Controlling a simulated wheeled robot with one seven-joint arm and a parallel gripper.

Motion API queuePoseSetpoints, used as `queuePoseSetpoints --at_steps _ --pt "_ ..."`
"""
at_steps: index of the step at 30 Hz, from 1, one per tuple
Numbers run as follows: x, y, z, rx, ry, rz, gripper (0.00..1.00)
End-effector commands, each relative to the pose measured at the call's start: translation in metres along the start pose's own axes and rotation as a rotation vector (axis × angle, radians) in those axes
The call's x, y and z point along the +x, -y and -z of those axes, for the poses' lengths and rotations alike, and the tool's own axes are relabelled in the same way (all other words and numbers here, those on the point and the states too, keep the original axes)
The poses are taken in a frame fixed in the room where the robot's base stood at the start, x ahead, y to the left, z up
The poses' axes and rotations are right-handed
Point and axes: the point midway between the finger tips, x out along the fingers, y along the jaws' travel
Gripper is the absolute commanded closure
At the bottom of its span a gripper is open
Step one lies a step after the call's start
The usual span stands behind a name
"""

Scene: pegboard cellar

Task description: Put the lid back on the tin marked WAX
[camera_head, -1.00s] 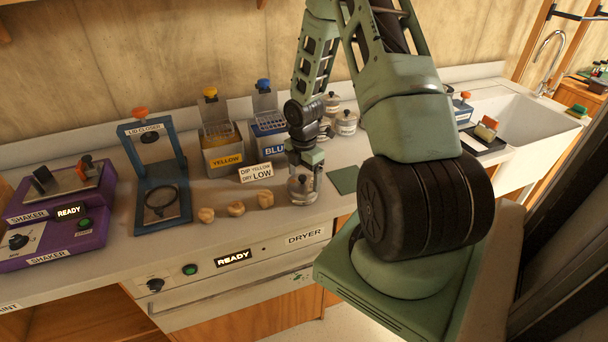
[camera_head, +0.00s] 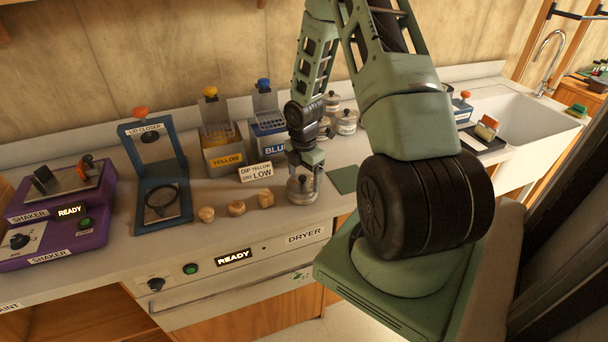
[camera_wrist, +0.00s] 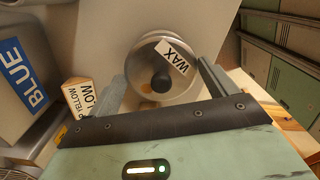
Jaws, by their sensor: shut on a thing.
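In the head view, a round metal tin (camera_head: 302,196) stands on the counter under my gripper (camera_head: 304,173). In the wrist view, the round metal lid (camera_wrist: 144,69) has a black knob at its middle, with a white WAX label (camera_wrist: 173,57) beside it. My gripper (camera_wrist: 160,78) has its fingers on opposite sides of the lid and is shut on it. The lid is over the tin, at or very near its top. I cannot tell whether it is fully seated. The lid hides the tin's opening.
Several lidded tins (camera_head: 346,122) stand behind the arm. The yellow tub (camera_head: 224,160), blue tub (camera_head: 268,143) and dip sign (camera_head: 256,172) stand close by. Wooden knobs (camera_head: 237,208) lie to the left, near the counter edge. A flat green mat (camera_head: 343,180) lies to the right.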

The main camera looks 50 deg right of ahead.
Motion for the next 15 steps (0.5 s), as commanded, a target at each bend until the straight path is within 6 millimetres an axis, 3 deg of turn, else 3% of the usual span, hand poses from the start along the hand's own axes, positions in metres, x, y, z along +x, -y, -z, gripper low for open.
queuePoseSetpoints --at_steps 14,15 --pt "0.0003 0.0 0.0001 0.0 0.0 0.0 0.37" --pt "0.0003 0.0 0.0001 0.0 0.0 0.0 0.07"
